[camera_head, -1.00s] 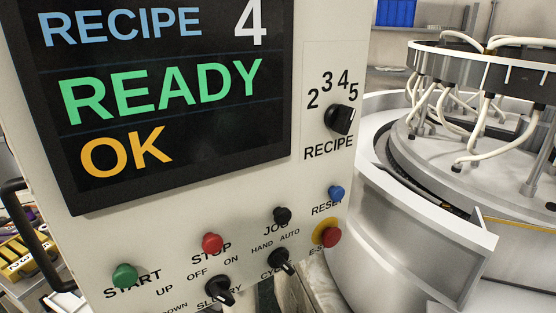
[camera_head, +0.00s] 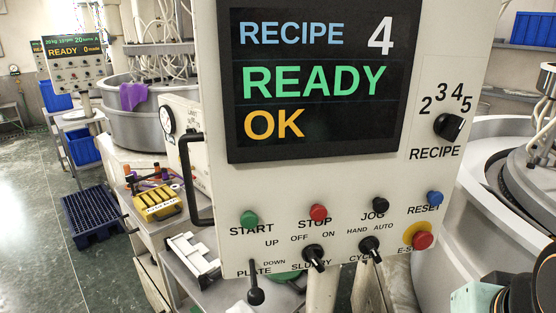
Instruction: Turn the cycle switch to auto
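The cycle switch (camera_head: 370,247) is a black rotary knob at the lower right of the control panel (camera_head: 350,190). The words HAND and AUTO stand above it, left and right, and its label below is partly covered by the knob. Its bar slants from upper left to lower right, its upper end on the HAND side; the pointer mark is too small to read. My gripper's fingers are not in view. Dark and teal parts show at the bottom right corner, apart from the switch; I cannot tell whether they are mine.
The slurry switch (camera_head: 314,256) is left of the cycle switch, the black jog button (camera_head: 380,205) above it, and the red emergency stop (camera_head: 422,240) to its right. A plate lever (camera_head: 256,290) hangs lower left. A black handle (camera_head: 190,180) sticks out at the panel's left edge.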

